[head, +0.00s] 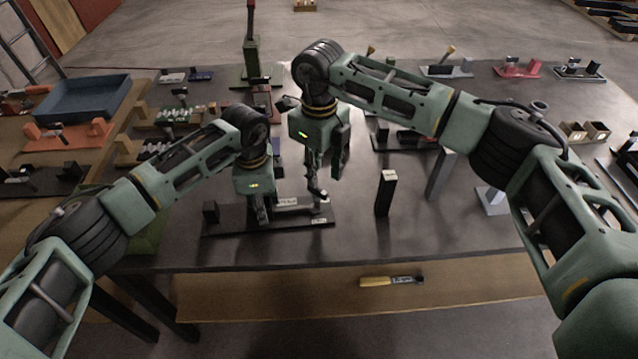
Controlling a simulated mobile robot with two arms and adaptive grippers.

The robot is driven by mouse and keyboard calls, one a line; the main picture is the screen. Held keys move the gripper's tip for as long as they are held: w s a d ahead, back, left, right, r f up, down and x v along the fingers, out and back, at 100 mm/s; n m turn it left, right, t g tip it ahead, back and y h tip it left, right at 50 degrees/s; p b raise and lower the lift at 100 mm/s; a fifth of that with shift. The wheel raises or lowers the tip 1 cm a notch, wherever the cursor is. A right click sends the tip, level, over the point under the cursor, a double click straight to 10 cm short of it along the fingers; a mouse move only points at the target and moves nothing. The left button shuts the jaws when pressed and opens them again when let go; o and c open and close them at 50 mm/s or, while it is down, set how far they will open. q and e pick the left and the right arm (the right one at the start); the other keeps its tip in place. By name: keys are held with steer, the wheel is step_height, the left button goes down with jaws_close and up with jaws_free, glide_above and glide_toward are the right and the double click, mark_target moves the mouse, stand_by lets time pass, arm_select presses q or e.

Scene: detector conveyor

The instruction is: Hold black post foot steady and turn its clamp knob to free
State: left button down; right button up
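A long black base plate (228,222) with white labels lies on the dark table, with a small black block (210,212) at its left end. My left gripper (262,214) points down over the plate's middle; its fingertips are close together and blend with the dark parts. Whether they hold anything cannot be told. My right gripper (326,182) points down above the plate's right end, its fingers apart with a gap between them. A black upright post (386,195) with a pale label stands to the right of the plate. I cannot make out the clamp knob; the grippers may hide it.
A yellow-handled tool (390,281) lies on the lower wooden shelf (290,297). A grey upright (440,175) stands right of the post. A blue tray (82,98) and an orange fixture (68,135) are at left. Table space right of the post is partly clear.

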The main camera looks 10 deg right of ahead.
mark_target(319, 189)
steer(key=shift+f, duration=2.65)
jaws_close()
